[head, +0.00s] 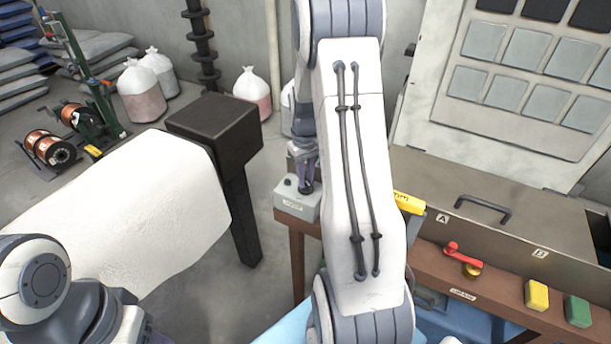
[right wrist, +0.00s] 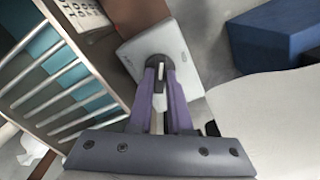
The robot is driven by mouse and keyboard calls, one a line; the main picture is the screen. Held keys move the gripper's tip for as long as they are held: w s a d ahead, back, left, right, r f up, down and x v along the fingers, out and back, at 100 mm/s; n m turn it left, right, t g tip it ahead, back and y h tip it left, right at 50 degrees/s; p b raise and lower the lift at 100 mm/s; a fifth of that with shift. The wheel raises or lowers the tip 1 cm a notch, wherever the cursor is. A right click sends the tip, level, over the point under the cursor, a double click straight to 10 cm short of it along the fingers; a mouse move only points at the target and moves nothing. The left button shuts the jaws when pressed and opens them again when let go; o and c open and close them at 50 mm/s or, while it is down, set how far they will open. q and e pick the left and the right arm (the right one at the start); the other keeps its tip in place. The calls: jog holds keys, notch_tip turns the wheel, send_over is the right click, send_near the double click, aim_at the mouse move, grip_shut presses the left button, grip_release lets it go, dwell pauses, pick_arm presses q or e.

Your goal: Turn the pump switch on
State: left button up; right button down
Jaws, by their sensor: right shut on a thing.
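The pump switch box (head: 297,204) is a small pale grey box with a label on its front, at the left end of the brown bench. It also shows in the right wrist view (right wrist: 183,58), with a dark round switch base on it. My right gripper (head: 305,187) comes down onto the top of the box. In the right wrist view its purple fingers (right wrist: 159,78) are shut on the switch lever at the dark base; the fingers hide most of the lever, and I cannot tell its exact position. My left gripper is not in view.
The bench carries a red handle (head: 463,254), a yellow block (head: 536,295) and a green block (head: 578,310). A drawer handle (head: 483,208) is behind them. A big white form (head: 140,215) with a dark block (head: 214,130) stands left. Copper spools (head: 50,148) and white bags (head: 140,92) are farther back.

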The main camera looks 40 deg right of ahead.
aim_at(306, 181)
jog(key=m, duration=0.5)
jog(key=shift+m+p, duration=0.3)
jog(key=shift+p, duration=0.1)
jog(key=m, duration=0.5)
jog(key=shift+m+p, duration=0.3)
jog(key=shift+m, duration=0.1)
jog(key=c, duration=0.8)
grip_release()
jog(key=shift+c, duration=0.2)
notch_tip(306, 181, up, 10)
jog(key=b, duration=0.1)
jog(key=shift+r+b, duration=0.25)
jog(key=shift+b, duration=0.05)
jog(key=shift+a, duration=0.1)
